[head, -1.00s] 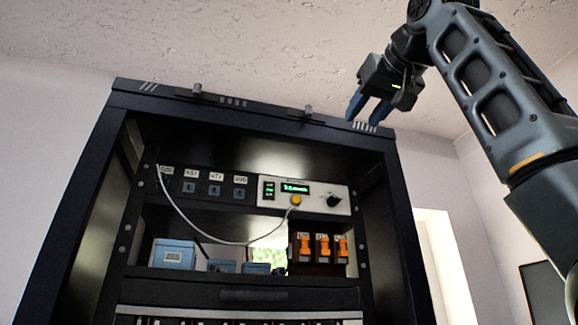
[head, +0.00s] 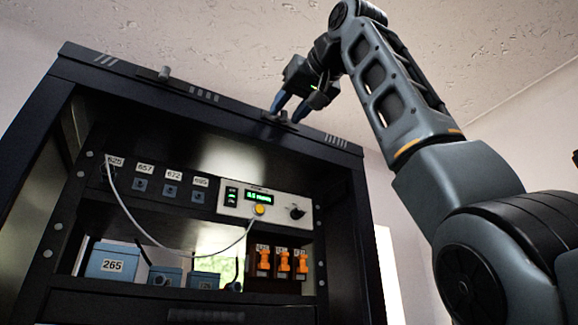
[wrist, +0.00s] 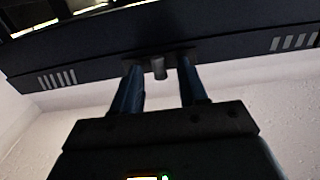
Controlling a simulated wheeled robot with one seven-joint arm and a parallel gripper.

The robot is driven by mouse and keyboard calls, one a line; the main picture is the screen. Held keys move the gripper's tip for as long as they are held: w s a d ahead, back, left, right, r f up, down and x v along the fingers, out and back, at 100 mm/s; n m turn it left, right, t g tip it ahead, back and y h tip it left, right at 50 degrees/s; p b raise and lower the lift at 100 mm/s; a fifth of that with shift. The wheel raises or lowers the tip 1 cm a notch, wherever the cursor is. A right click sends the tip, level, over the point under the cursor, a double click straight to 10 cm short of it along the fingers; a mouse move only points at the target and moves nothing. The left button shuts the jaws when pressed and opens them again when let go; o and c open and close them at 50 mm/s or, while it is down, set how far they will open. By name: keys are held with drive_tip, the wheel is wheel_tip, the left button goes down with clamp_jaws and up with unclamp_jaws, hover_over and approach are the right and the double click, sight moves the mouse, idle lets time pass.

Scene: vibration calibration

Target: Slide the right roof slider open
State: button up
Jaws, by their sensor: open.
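The right roof slider has a small grey knob that stands out from the cabinet's top front edge in the wrist view (wrist: 158,68). In the head view the fingers partly hide this knob. My gripper (head: 287,113) is open at the slider, and in the wrist view (wrist: 160,80) one finger is on each side of the knob. Small gaps show between the knob and the fingers there; contact is hard to tell. The left roof slider's knob (head: 164,73) stands further left on the same edge, clear of my gripper.
The black cabinet (head: 45,160) holds a panel with a green display (head: 259,198), orange switches (head: 283,262) and blue boxes (head: 112,264). A pale cable (head: 150,238) hangs across it. Slotted vents (head: 335,140) mark the roof edge. Space above the roof is free up to the ceiling.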

clamp_jaws()
idle(0.5)
